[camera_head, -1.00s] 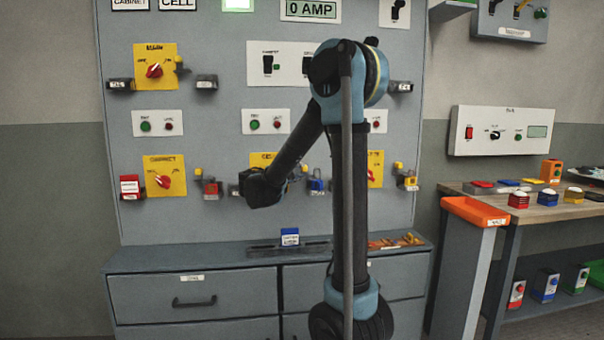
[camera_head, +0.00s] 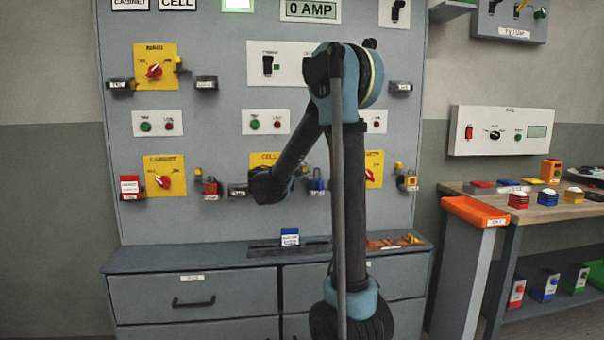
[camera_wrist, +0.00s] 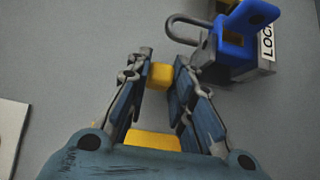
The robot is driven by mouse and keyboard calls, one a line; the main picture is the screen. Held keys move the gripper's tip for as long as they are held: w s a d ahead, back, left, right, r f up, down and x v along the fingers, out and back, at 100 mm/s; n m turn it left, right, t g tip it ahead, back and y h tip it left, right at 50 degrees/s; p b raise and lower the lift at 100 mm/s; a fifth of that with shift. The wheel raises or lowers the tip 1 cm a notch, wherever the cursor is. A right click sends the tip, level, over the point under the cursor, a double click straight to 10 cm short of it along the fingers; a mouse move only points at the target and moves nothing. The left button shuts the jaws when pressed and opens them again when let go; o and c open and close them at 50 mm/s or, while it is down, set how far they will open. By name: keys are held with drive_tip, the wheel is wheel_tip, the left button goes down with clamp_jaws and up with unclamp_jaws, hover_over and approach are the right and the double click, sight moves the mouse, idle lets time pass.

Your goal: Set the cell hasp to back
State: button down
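A yellow block, the cell hasp's tab (camera_wrist: 160,76), sits between my fingertips in the wrist view and fills the gap. My gripper (camera_wrist: 161,70) looks shut on it. A second yellow surface (camera_wrist: 152,141) shows nearer the palm; I cannot tell what it belongs to. A blue padlock (camera_wrist: 236,35) with a grey shackle hangs on a bracket labelled LOCK, right of the fingers. In the head view the cell's yellow plate (camera_head: 262,159) is partly behind my arm, and the blue padlock (camera_head: 317,184) shows beside it. My fingers and the cell switch are hidden there.
The cabinet switch plate (camera_head: 165,175) with a red padlock (camera_head: 210,187) is to the left. A drawer cabinet (camera_head: 190,257) stands below the panel, with a blue-labelled block (camera_head: 290,237) on top. A workbench (camera_head: 545,208) and orange tray (camera_head: 475,211) are at the right.

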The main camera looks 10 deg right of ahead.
drive_tip(key=a, duration=0.2)
drive_tip(key=shift+s+a+f, duration=0.1)
drive_tip(key=shift+a+f, duration=0.05)
drive_tip(key=shift+a, duration=0.15)
drive_tip(key=c, duration=1.7)
unclamp_jaws()
drive_tip(key=shift+a, duration=0.1)
drive_tip(key=v, duration=1.1)
drive_tip(key=shift+s+a, duration=0.25)
drive_tip(key=shift+s, duration=0.05)
